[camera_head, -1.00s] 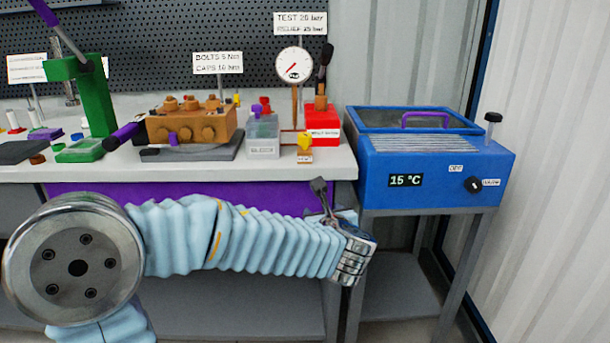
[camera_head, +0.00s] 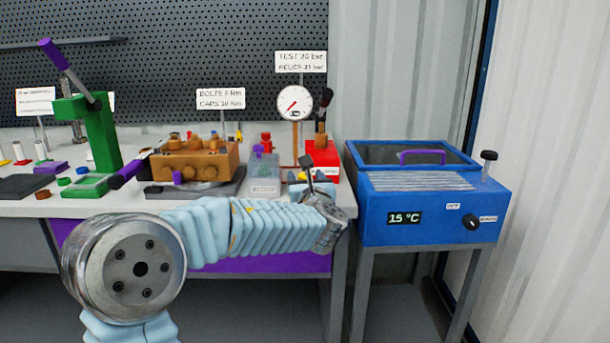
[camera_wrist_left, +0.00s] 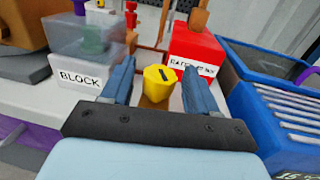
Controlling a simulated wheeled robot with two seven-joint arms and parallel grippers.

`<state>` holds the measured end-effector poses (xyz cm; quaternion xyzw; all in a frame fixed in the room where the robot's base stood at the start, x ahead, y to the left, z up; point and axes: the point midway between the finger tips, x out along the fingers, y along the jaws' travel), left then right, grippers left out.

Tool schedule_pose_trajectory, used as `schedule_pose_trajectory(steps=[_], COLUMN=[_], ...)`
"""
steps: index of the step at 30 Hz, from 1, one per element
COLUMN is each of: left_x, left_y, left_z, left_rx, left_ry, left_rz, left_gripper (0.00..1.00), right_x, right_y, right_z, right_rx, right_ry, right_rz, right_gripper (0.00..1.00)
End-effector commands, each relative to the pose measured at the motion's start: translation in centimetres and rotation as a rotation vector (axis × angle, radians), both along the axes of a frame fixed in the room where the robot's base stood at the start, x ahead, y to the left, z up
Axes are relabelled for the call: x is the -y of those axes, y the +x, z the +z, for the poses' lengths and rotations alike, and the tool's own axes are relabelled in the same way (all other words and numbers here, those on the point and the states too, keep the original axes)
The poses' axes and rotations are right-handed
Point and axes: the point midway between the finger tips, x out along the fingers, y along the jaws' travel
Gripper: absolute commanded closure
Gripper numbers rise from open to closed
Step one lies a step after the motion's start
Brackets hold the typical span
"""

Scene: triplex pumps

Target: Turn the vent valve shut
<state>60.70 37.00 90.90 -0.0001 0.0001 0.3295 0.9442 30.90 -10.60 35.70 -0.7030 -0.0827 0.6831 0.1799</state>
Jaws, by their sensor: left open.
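The vent valve appears to be the yellow knob with a dark slot on top. In the left wrist view the yellow knob (camera_wrist_left: 158,84) shows between my left gripper's two blue-grey fingers, with a gap on each side. My left gripper (camera_wrist_left: 159,70) is open and empty, aimed at the knob. In the head view the left gripper (camera_head: 309,182) is at the bench's front right edge and mostly hides the knob (camera_head: 302,175). I cannot tell how far the fingertips are from the knob. My right gripper is in neither view.
A clear bin (camera_wrist_left: 85,45) labelled BLOCK stands left of the knob, and a red box (camera_wrist_left: 192,52) stands behind right. A pressure gauge (camera_head: 295,103) rises behind. A brown pump (camera_head: 195,160) sits further left. A blue tank (camera_head: 430,205) stands right of the bench.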

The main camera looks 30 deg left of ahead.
Motion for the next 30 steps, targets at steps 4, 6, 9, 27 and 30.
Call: schedule_pose_trajectory(steps=[4,6,9,27,30], left_x=[-0.6,-0.6,-0.6,-0.7,-0.7], left_y=[0.6,0.6,0.6,0.6,0.5], left_z=[0.0,0.0,0.0,-0.6,-0.9], left_rx=[0.000,0.000,-0.001,0.004,0.008], left_ry=[0.001,0.001,0.001,-0.002,-0.002], left_rz=[0.002,0.001,0.001,-0.051,-0.137], left_gripper=[0.41,0.41,0.41,0.91,0.91], right_x=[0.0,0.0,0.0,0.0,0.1], right_y=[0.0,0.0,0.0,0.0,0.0], right_z=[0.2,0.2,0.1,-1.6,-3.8], right_rx=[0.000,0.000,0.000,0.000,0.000], right_ry=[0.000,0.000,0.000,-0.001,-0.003], right_rz=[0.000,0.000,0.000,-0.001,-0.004], right_gripper=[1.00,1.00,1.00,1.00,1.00])
